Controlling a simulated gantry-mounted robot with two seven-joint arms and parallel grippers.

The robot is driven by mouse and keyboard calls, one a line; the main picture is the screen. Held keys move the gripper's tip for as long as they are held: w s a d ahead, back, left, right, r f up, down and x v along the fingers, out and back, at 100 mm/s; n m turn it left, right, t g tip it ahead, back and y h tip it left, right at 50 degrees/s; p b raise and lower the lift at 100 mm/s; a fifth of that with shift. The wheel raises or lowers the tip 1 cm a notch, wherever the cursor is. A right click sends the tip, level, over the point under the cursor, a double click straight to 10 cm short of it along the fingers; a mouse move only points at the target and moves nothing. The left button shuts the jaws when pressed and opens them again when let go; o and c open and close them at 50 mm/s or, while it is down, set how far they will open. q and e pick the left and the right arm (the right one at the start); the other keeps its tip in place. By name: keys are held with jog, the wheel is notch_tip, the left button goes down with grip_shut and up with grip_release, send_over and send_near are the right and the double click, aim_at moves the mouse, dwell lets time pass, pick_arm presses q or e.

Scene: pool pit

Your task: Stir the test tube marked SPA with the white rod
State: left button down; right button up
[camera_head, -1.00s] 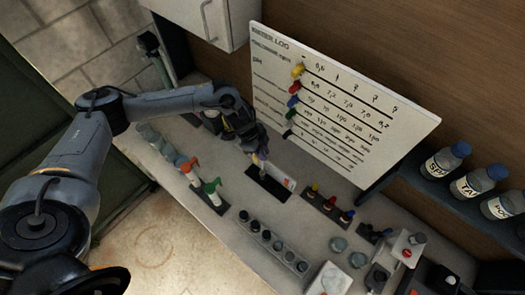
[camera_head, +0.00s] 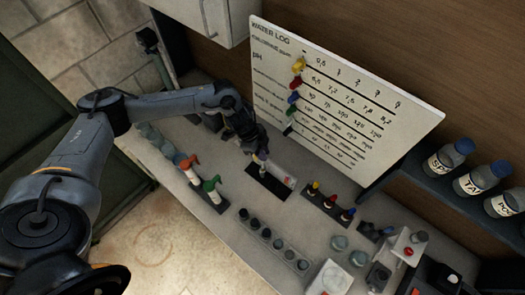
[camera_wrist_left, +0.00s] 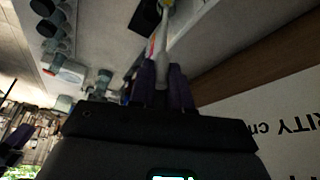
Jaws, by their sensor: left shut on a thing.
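My left gripper (camera_head: 259,154) is over the bench, just above a dark tray (camera_head: 262,184) with a white card beside it. In the left wrist view its fingers (camera_wrist_left: 166,82) are shut on a thin pale rod (camera_wrist_left: 164,44), apparently the white rod. The rod points away from the fingers toward a dark patch with a yellowish spot at its end. A rack (camera_head: 286,256) with several dark round tops or tubes stands on the bench, right of and nearer than the gripper. I cannot read any SPA mark on a tube.
A water log board (camera_head: 335,100) stands behind the gripper. Orange and green spray bottles (camera_head: 213,191) stand to its left. A holder (camera_head: 328,208) with red, yellow and blue tops is to the right. Labelled bottles (camera_head: 445,162) stand on the right shelf.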

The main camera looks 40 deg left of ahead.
pick_arm(q)
jog(key=shift+f, duration=0.1)
dwell(0.3)
jog(key=shift+f+b, duration=0.75)
jog(key=shift+f, duration=0.4)
jog(key=shift+f+b, duration=0.9)
jog(key=shift+f, duration=0.7)
jog(key=shift+r+p, duration=0.1)
jog(key=shift+p, duration=0.2)
